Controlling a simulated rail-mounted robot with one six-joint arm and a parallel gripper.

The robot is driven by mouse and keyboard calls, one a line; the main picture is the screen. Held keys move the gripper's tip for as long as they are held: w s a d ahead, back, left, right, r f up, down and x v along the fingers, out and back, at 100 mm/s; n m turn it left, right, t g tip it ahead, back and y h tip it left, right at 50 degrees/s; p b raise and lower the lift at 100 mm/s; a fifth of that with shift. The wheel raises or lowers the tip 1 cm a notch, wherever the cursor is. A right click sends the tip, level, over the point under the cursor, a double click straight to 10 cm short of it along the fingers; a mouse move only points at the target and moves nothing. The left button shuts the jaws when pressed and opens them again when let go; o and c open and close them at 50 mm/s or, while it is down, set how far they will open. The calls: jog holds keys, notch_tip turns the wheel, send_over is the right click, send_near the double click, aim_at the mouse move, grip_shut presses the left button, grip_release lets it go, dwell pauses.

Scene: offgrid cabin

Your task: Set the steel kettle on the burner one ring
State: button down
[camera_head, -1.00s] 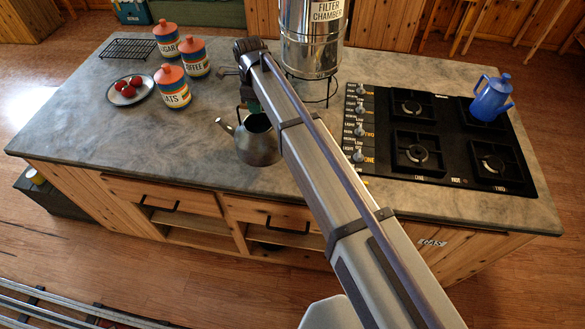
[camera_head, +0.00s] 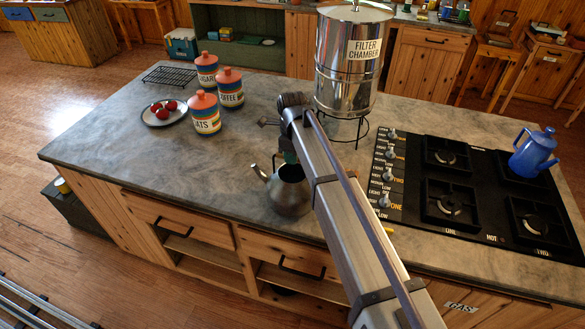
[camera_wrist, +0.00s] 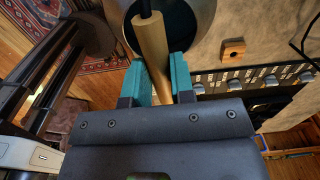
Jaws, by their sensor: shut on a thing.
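The steel kettle (camera_head: 289,190) is upright at the front middle of the grey counter, spout to the left. Its base looks close to the counter; I cannot tell whether it touches. My gripper (camera_wrist: 157,78) has teal fingers shut on the kettle's tan wooden handle (camera_wrist: 152,45). In the wrist view the kettle's round body (camera_wrist: 203,15) shows just beyond the fingers. In the head view my arm partly hides the kettle and gripper. The black stove (camera_head: 482,245) is to the right; its front left burner (camera_head: 449,202), at the ONE label, is empty.
A blue coffee pot (camera_head: 533,152) stands on the back right burner. The steel filter chamber (camera_head: 348,75) stands on a wire stand behind my arm. Labelled jars (camera_head: 206,115) and a plate (camera_head: 163,118) of red fruit are at the left. A small wooden block (camera_wrist: 233,48) lies near the knobs.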

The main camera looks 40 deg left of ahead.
notch_tip(320, 180, down, 4)
jog(key=shift+r+b, duration=0.25)
jog(key=shift+b, duration=0.95)
jog(key=shift+r, duration=0.25)
jog(key=shift+f, duration=0.2)
jog(key=c, duration=1)
grip_release()
jog(key=shift+r, duration=0.15)
notch_tip(320, 180, up, 12)
jog(key=p, duration=1.2)
jog(key=shift+r+p, duration=0.2)
jog(key=shift+p, duration=0.2)
jog(key=shift+f, duration=0.15)
